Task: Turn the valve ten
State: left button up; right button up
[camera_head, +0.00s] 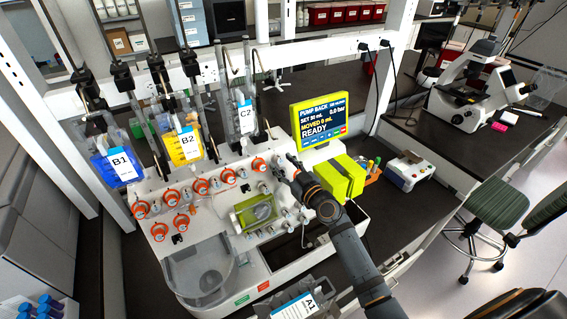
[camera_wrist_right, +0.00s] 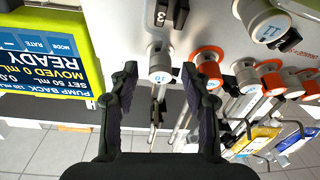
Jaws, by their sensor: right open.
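Valve ten (camera_wrist_right: 160,66) is a white round knob with a "10" label on the cell processor's pale panel. In the right wrist view it sits between the tips of my right gripper (camera_wrist_right: 167,78), with gaps visible on both sides. The jaws are open and hold nothing. In the head view my right gripper (camera_head: 283,166) reaches the panel from the lower right and largely hides valve ten. Valve eleven (camera_wrist_right: 265,25) is at upper right in the wrist view. My left gripper is not in view.
An orange-collared valve (camera_wrist_right: 208,68) stands close beside valve ten. The yellow-framed display (camera_head: 320,120) reads READY and "MOVED 0 mL". A bright green-yellow block (camera_head: 340,177) is just right of my gripper. Bags labelled B1 (camera_head: 118,165), B2 (camera_head: 186,145) and C2 (camera_head: 246,117) hang at the back.

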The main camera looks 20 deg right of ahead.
jog(key=shift+s+r, duration=0.2)
jog(key=shift+s, duration=0.05)
jog(key=shift+w+a+f, duration=0.1)
jog(key=shift+w+f, duration=0.05)
jog(key=shift+w, duration=0.1)
jog(key=shift+c, duration=0.9)
jog(key=shift+w, duration=0.15)
jog(key=shift+c, duration=1.1)
grip_shut()
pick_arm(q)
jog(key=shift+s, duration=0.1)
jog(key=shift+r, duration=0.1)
pick_arm(e)
jog(key=m+h+p, duration=0.1)
jog(key=m+h, duration=0.1)
jog(key=m, duration=0.2)
jog(key=shift+a, duration=0.15)
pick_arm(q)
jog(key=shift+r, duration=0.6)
pick_arm(e)
jog(key=shift+a+f+m+h, duration=0.1)
jog(key=shift+m+h, duration=0.9)
jog(key=shift+m, duration=1.4)
